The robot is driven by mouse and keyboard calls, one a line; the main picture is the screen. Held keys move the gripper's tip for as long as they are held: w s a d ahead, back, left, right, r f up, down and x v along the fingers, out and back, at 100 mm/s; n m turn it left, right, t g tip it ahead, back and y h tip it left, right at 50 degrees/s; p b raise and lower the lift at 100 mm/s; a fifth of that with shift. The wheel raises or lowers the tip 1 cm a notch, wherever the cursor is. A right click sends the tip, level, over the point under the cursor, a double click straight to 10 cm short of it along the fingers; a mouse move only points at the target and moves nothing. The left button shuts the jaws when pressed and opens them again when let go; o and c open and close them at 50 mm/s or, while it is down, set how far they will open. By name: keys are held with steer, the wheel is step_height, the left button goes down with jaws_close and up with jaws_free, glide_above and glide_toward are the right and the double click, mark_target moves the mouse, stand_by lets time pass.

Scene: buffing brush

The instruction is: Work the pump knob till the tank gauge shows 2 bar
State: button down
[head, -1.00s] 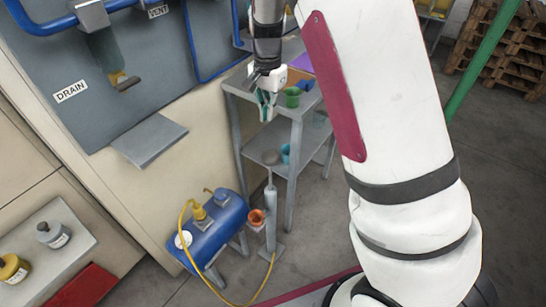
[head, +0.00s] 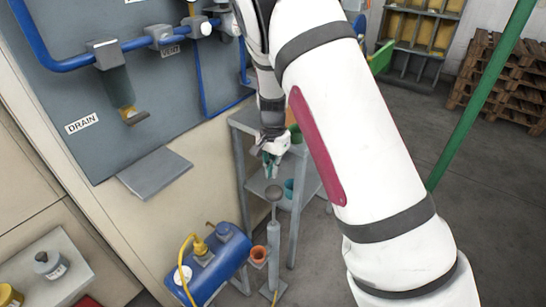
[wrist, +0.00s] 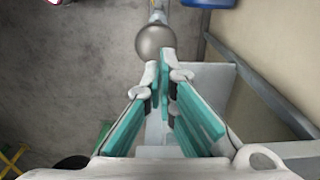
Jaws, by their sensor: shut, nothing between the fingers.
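The pump's round grey knob (head: 274,192) stands on a thin rod above the upright pump cylinder (head: 273,250), with some rod showing. My gripper (head: 270,172) is shut and empty, pointing down just above the knob. In the wrist view the knob (wrist: 155,41) lies just beyond the teal-padded fingertips (wrist: 163,70); whether they touch it I cannot tell. The blue tank (head: 218,258) is left of the pump. Its white-faced gauge (head: 183,275) is too small to read.
A grey shelf stand (head: 243,150) with cups stands close behind the pump. A yellow hose (head: 184,255) runs from the tank. A wall panel (head: 75,110) with blue pipes is at left.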

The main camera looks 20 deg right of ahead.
mark_target(273, 188)
steer(key=shift+f, duration=2.55)
step_height(273, 188, down, 10)
steer(key=b, duration=0.4)
steer(key=shift+r, duration=0.15)
steer(key=shift+s, duration=0.1)
step_height(273, 188, up, 14)
steer(key=shift+f+p, duration=0.25)
steer(key=shift+p, duration=0.8)
steer(key=shift+r, duration=0.35)
